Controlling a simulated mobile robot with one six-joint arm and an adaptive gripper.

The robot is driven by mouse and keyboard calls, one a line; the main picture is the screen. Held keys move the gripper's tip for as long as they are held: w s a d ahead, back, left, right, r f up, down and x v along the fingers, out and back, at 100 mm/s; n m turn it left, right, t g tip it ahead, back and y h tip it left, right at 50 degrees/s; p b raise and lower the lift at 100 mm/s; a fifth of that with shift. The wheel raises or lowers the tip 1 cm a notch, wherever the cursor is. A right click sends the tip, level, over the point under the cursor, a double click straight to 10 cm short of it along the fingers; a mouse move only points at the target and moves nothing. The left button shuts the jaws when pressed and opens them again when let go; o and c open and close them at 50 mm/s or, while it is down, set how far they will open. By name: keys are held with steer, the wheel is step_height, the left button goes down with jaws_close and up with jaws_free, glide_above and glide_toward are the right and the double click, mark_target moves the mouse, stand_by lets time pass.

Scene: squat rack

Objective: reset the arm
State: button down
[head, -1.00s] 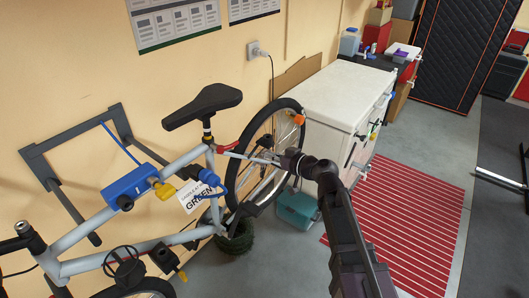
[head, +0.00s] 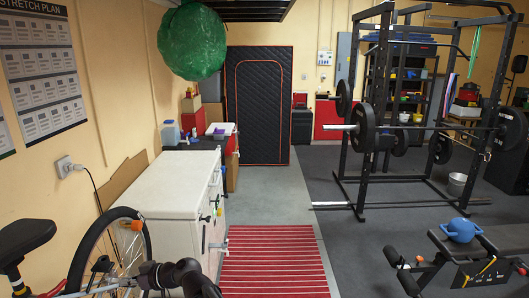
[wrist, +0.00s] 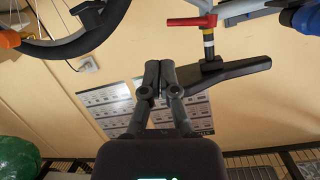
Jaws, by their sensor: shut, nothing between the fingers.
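My gripper (head: 150,274) shows at the bottom of the head view, beside the bicycle's wheel and in front of the white cabinet. In the wrist view my gripper (wrist: 160,70) points up the picture, its two dark fingers together with nothing held. That picture is upside down. The black bicycle saddle (wrist: 235,76) appears just right of the fingertips there; whether the fingers touch it cannot be told. The saddle also shows at the head view's left edge (head: 24,236).
A white cabinet (head: 165,200) stands by the left wall, with a red striped mat (head: 272,262) beside it. A green ball (head: 192,42) hangs above. The squat rack (head: 385,110) and its barbell stand at right, with a bench (head: 455,262) in front. Grey floor between is clear.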

steer(key=w+d+f+m+t+h, duration=0.1)
steer(key=w+d+f+m+h, duration=0.15)
steer(key=d, duration=0.65)
steer(key=w+d+f+m+h, duration=0.2)
steer(key=d+f, duration=0.2)
steer(key=d, duration=0.6)
steer(key=w+d+f+m+t+h, duration=0.1)
steer(key=w+d+f+m+h, duration=0.15)
steer(key=d, duration=0.65)
steer(key=s+d+f+m+h, duration=0.1)
steer(key=s+d+m+h, duration=0.1)
steer(key=d, duration=0.7)
steer(key=s+d+f+m+g+h, duration=0.1)
steer(key=s+d+f+m+h, duration=0.1)
steer(key=d, duration=0.8)
steer(key=s+d+f+m+g+h, duration=0.1)
steer(key=s+d+m+h, duration=0.1)
steer(key=d, duration=0.7)
steer(key=shift+d+f+m+h, duration=0.15)
steer(key=shift+d+m+h, duration=0.2)
steer(key=shift+m+h, duration=0.5)
steer(key=shift+w, duration=0.1)
